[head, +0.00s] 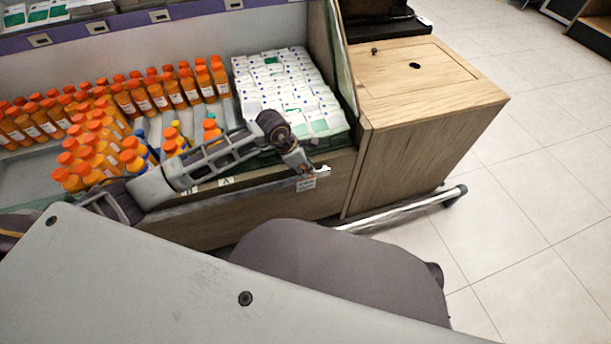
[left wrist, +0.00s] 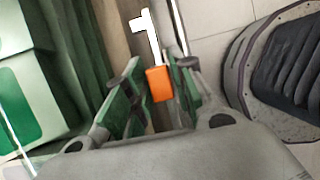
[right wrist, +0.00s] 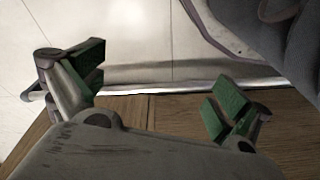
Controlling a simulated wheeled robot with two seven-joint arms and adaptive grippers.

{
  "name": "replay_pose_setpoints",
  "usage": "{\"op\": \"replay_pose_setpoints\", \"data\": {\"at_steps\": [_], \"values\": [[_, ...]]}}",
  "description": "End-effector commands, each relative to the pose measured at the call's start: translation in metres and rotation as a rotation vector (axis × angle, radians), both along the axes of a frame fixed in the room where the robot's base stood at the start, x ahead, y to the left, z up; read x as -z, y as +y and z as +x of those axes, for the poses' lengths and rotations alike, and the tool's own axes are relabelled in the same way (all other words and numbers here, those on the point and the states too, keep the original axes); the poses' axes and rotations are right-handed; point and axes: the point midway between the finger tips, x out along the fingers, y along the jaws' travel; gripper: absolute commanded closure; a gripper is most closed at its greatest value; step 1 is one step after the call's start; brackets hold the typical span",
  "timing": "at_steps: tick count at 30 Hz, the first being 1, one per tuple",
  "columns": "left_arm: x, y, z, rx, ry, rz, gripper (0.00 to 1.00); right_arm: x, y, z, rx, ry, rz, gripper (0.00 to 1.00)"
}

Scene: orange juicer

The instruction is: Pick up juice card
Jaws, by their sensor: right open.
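A small orange card-like piece (left wrist: 159,84), probably the juice card, shows between the green-padded fingers of my left gripper (left wrist: 153,82) in the left wrist view. The fingers are fairly close together around it; I cannot tell whether both press on it. In the head view my left gripper (head: 308,172) is at the front edge of the display, by a small white label (head: 306,185). The orange piece cannot be made out there. My right gripper (right wrist: 155,80) is open and empty in the right wrist view, above a wooden surface.
Rows of orange juice bottles (head: 150,98) and white-green cartons (head: 285,85) fill the display behind my left arm. A wooden cabinet (head: 425,75) stands to the right, with a metal rail (head: 405,207) low in front. The tiled floor (head: 540,200) at right is clear.

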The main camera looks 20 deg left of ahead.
Motion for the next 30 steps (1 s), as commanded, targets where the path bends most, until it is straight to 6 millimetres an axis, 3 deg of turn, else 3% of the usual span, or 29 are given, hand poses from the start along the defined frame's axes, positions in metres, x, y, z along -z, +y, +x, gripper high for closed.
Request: {"op": "replay_pose_setpoints", "data": {"at_steps": [4,10,23,30], "values": [[0.0,0.0,0.0,0.0,0.0,0.0,0.76,0.002,0.0,-0.001,0.0,0.002,0.0,0.0],[0.0,0.0,0.0,0.0,0.0,0.0,1.0,0.003,0.0,-0.001,0.0,0.004,-0.001,0.0],[-0.006,0.0,0.0,0.0,-0.001,-0.001,1.0,0.002,0.0,-0.001,0.0,0.004,-0.002,0.0],[-0.031,0.0,0.001,0.0,-0.003,0.0,1.0,0.006,-0.002,-0.004,-0.001,0.012,-0.007,0.0]]}}
